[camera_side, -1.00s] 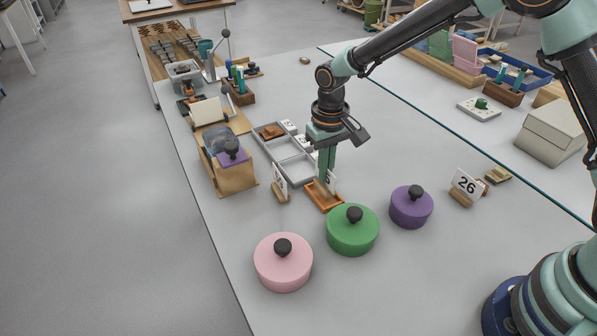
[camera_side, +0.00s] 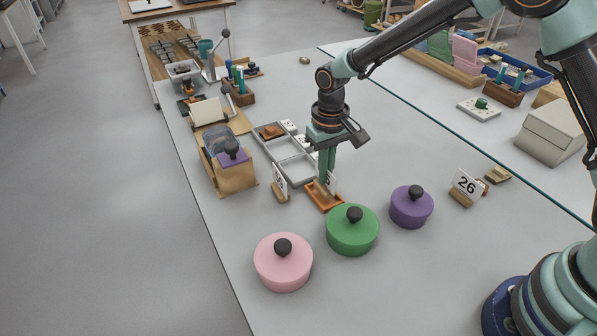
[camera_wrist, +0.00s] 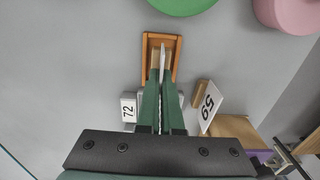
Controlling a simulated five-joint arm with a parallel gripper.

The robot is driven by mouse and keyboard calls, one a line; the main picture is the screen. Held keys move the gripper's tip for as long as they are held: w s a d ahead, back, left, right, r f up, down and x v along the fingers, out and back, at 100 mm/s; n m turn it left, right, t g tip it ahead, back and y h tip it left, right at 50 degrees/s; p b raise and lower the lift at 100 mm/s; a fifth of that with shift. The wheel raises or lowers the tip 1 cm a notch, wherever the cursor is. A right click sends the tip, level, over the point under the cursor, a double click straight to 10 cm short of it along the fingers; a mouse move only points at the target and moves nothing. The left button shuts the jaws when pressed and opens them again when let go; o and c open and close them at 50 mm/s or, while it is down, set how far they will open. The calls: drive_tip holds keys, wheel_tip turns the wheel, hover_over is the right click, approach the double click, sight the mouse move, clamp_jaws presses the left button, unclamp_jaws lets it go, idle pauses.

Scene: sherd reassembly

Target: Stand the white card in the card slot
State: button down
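The white card (camera_wrist: 163,56) is seen nearly edge-on between my gripper's green fingers (camera_wrist: 163,76) in the wrist view. The fingers appear shut on the card.
A card marked 59 (camera_wrist: 209,102) stands in a wooden base beside the tray. Green (camera_side: 352,232), pink (camera_side: 283,265) and purple (camera_side: 411,209) lidded pots stand in front. A grey compartment tray (camera_side: 293,165) lies behind. Card 26 (camera_side: 466,184) stands at right.

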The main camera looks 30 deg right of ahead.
drive_tip(key=shift+f, duration=0.75)
idle(1.8)
drive_tip(key=c, duration=1)
unclamp_jaws()
wheel_tip(320, 180, up, 11)
drive_tip(key=shift+r, duration=0.55)
